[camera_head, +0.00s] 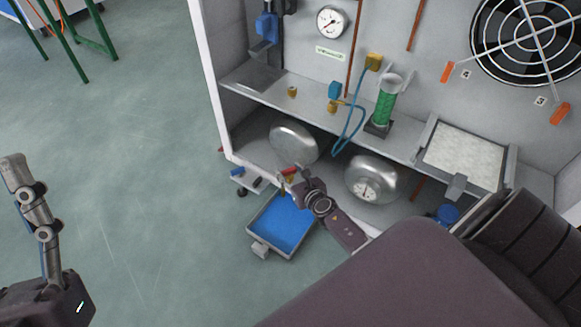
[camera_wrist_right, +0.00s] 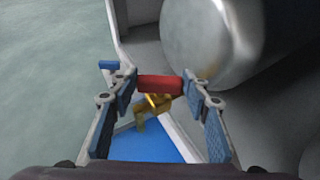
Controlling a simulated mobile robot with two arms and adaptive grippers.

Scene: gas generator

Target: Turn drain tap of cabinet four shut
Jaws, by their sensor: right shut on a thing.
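The drain tap is brass with a red handle. The red handle (camera_head: 289,171) shows at the lower front edge of the open cabinet (camera_head: 213,75), above a tray of blue liquid (camera_head: 285,222). In the right wrist view the red handle (camera_wrist_right: 160,84) lies crosswise between my right gripper's fingertips (camera_wrist_right: 160,82), with the brass tap body (camera_wrist_right: 156,102) below it. My right gripper (camera_head: 296,178) is shut on the handle; in the head view it partly hides the tap. My left gripper (camera_head: 22,180) is at the far left, away from the cabinet; its opening is unclear.
Two round metal vessels, one (camera_head: 293,143) behind the tap and one with a gauge (camera_head: 371,180) to its right, fill the lower compartment. Above are a shelf (camera_head: 300,95), a green column (camera_head: 384,104) and a fan (camera_head: 540,38).

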